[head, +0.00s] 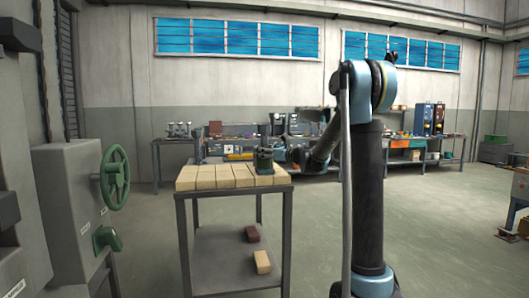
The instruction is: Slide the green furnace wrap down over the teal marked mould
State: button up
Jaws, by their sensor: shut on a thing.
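The green furnace wrap (264,161) shows small and dark at the back right of a brick-topped table (232,177). My arm comes in from the right, and my gripper (276,153) is shut on the wrap at its right side. The wrap looks upright, low over the bricks. I cannot make out the teal marked mould apart from the wrap; it may be hidden. I cannot tell from this distance whether the wrap is around a mould or above it.
A brown brick (252,233) and a tan brick (262,262) lie on the table's lower shelf. A grey machine with a green handwheel (115,178) stands at the left. Cluttered workbenches line the back wall. The floor at the right is mostly clear.

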jog(key=shift+d+f, duration=0.1)
jog(key=shift+f, duration=0.05)
dwell(0.6)
jog(key=o, duration=1.1)
jog(key=shift+o, duration=0.2)
jog(key=v, duration=1.2)
jog(key=shift+s+f, duration=0.1)
